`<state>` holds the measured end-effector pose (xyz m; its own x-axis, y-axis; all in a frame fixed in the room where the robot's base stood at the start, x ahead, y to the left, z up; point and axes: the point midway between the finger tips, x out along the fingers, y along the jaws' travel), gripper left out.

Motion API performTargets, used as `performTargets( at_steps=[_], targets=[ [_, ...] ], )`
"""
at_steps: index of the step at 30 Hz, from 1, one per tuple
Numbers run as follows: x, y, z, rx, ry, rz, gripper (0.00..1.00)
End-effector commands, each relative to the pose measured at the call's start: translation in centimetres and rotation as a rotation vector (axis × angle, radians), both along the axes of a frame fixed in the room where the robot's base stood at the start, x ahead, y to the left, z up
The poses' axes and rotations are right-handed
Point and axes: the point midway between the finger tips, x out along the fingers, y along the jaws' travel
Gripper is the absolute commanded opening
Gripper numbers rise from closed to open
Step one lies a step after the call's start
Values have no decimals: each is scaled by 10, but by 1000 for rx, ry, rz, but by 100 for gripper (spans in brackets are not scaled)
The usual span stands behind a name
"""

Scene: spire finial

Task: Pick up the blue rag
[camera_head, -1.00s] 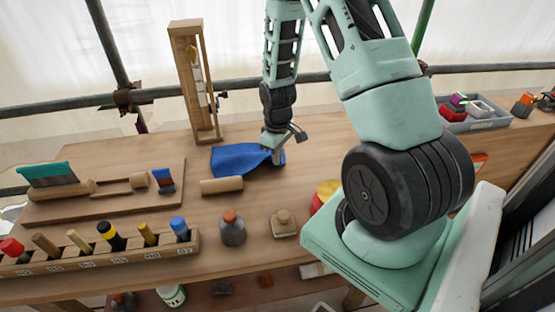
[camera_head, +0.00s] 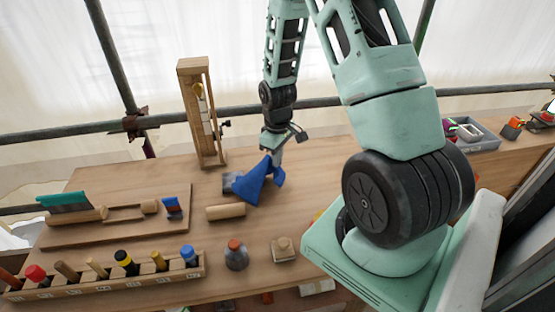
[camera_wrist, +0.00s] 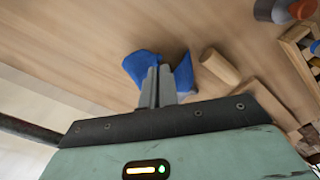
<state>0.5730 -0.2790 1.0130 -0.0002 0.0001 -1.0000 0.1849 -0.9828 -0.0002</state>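The blue rag (camera_head: 257,183) hangs bunched from my gripper (camera_head: 270,155) above the wooden bench, in a peaked, draped shape. Its lower end is close to the bench top; I cannot tell whether it still touches. In the wrist view the rag (camera_wrist: 141,68) shows on both sides of my gripper's fingers (camera_wrist: 158,75), which are close together with cloth pinched between them. The exact pinch point is hidden by the fingers.
A wooden cylinder (camera_head: 226,212) lies just in front of the rag. A dark grey patch or flat item (camera_head: 230,182) shows beside it. A tall wooden frame (camera_head: 203,115) stands behind left. A tool rack (camera_head: 110,275) and a bottle (camera_head: 236,256) are in front. A grey bin (camera_head: 472,135) is far right.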

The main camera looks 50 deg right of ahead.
Motion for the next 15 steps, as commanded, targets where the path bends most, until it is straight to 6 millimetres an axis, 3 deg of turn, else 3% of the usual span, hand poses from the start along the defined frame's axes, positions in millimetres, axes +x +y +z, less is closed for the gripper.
performTargets(
  at_steps=[1,3,11,15],
  targets=[
    [0,0,22,-1,-2,0,0],
    [0,0,36,-1,-2,0,0],
    [0,0,56,0,0,-1,0],
    [0,0,81,-1,-2,-1,0]
  ],
)
